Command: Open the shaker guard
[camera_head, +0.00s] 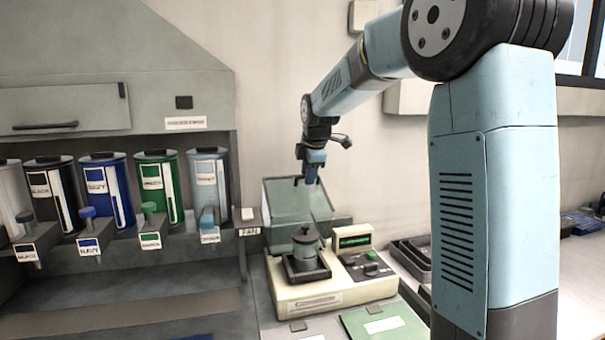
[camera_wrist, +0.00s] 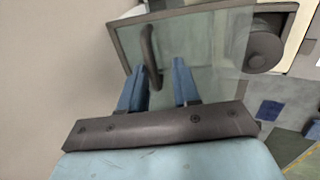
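The shaker (camera_head: 325,293) is a cream bench unit with a dark platform bearing a grey-green lidded pot (camera_head: 305,242). Its guard (camera_head: 290,205), a clear greenish panel with a dark frame, stands raised and tilted behind the pot, which shows uncovered in the head view. My gripper (camera_head: 308,181) is at the guard's upper edge. In the wrist view my gripper (camera_wrist: 158,80) has its two blue fingers apart, over the guard (camera_wrist: 205,60). The guard's dark bar handle (camera_wrist: 150,55) shows between the fingers, closer to the left one; contact cannot be told.
A dispenser rack with several coloured canisters (camera_head: 108,190) and a grey hood stands at the left. A control panel with a green display (camera_head: 354,240) is right of the pot. Dark trays (camera_head: 412,258) lie farther right. A green mat (camera_head: 385,325) lies in front.

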